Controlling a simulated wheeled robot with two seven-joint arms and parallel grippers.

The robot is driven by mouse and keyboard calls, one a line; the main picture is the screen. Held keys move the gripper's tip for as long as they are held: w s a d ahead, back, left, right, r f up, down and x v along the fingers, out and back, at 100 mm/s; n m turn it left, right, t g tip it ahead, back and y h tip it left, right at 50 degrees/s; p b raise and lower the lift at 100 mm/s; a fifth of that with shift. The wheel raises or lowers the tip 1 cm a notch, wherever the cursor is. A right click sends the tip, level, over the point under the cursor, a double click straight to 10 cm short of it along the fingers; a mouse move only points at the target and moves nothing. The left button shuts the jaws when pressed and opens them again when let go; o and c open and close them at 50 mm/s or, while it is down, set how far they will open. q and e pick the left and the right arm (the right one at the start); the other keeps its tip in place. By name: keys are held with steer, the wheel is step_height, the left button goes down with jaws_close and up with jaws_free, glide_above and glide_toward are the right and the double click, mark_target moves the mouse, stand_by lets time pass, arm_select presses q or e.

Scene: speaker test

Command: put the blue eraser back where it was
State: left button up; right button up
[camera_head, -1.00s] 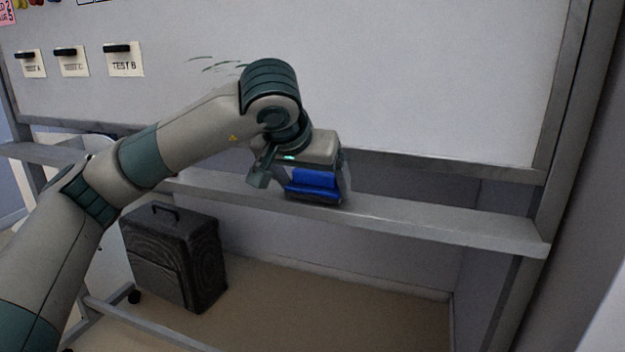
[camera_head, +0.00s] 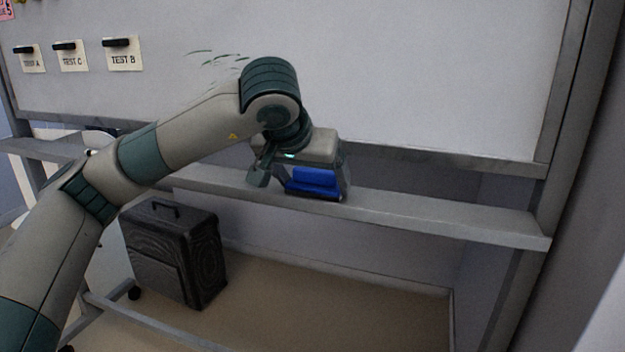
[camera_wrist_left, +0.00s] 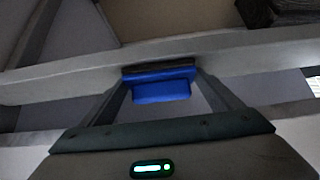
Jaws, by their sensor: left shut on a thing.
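The blue eraser (camera_head: 314,180) has a blue body and a dark underside. It is at the whiteboard's ledge (camera_head: 440,220), near the ledge's middle. My left gripper (camera_head: 316,184) is shut on it from above. The left wrist view also shows the eraser (camera_wrist_left: 161,88) between the two fingers, with its dark side over the pale ledge (camera_wrist_left: 60,84). I cannot tell for sure whether the eraser touches the ledge. My right gripper is not in view.
The whiteboard (camera_head: 430,80) rises behind the ledge, with green marks and several labelled cards such as TEST B (camera_head: 123,56) at the upper left. A black case (camera_head: 175,252) stands on the floor below. The ledge to the right of the gripper is clear.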

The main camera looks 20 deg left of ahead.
arm_select(q)
steer(key=shift+s+f+b, duration=0.15)
steer(key=shift+f+b, duration=0.25)
steer(key=shift+f, duration=0.3)
steer(key=o, duration=0.9)
steer(key=shift+c, duration=0.2)
steer(key=shift+o, duration=0.4)
steer(key=shift+d+f, duration=0.1)
steer(key=shift+d, duration=0.05)
steer(key=shift+s+r, duration=0.25)
steer(key=shift+r, duration=0.15)
steer(key=p+v, duration=0.1)
steer(key=v, duration=1.6)
steer(key=shift+r, duration=0.35)
steer(key=shift+w, duration=0.1)
